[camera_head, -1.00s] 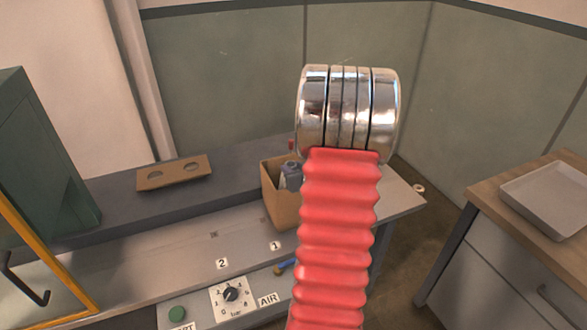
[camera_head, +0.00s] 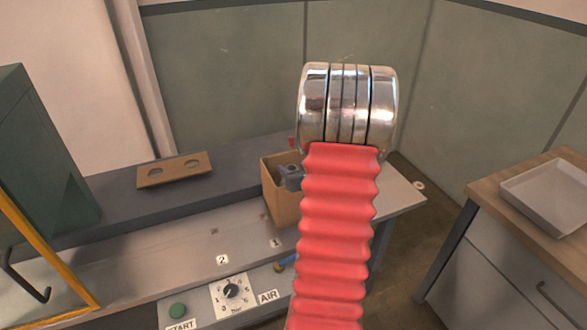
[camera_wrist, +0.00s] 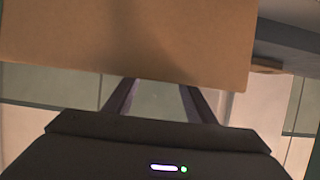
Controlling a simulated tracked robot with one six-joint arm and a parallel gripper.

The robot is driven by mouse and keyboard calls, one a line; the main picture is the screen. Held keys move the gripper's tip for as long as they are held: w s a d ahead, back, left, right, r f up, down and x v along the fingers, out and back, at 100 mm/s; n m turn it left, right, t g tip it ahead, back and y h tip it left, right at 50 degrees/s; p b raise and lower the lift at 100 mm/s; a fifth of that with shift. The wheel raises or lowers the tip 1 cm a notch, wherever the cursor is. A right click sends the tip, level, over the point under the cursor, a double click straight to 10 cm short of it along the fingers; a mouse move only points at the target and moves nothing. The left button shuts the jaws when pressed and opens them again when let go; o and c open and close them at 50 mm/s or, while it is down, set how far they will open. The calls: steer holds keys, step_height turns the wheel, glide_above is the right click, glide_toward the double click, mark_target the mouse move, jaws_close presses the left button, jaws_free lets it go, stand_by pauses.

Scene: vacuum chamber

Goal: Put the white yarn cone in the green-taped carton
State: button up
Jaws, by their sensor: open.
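A brown open carton (camera_head: 281,200) stands on the bench behind my red arm sleeve; its right side is hidden and no green tape shows on it. A small grey part, apparently of my gripper, shows at its opening. In the wrist view, the carton wall (camera_wrist: 125,40) fills the top. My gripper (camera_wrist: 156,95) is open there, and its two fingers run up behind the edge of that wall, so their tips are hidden. I see nothing between the visible parts of the fingers. The white yarn cone is not in view.
A brown plate with two holes (camera_head: 174,170) lies on the raised back ledge. The bench front has a dial panel (camera_head: 232,294) and a green button (camera_head: 178,311). A grey tray (camera_head: 548,193) sits on the right cabinet. A yellow-framed door (camera_head: 45,255) stands at left.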

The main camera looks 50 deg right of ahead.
steer(key=shift+r, duration=0.1)
steer(key=shift+r, duration=0.5)
steer(key=v, duration=1.2)
steer(key=shift+r, duration=0.1)
stand_by(0.4)
steer(key=w+a+r+n+g+y, duration=0.15)
steer(key=w+a+r, duration=0.25)
steer(key=a, duration=0.5)
steer(key=w+a+r+n+g, duration=0.1)
steer(key=w+a+r+g, duration=0.2)
steer(key=a, duration=0.7)
steer(key=s+a+r+n+y, duration=0.1)
steer(key=s+a, duration=0.4)
steer(key=a, duration=0.7)
steer(key=s+a+r+n+g+y, duration=0.1)
steer(key=s+a+y, duration=0.3)
steer(key=a, duration=0.9)
steer(key=shift+s+r+n, duration=0.35)
steer(key=shift+s+n, duration=0.25)
steer(key=shift+n, duration=0.25)
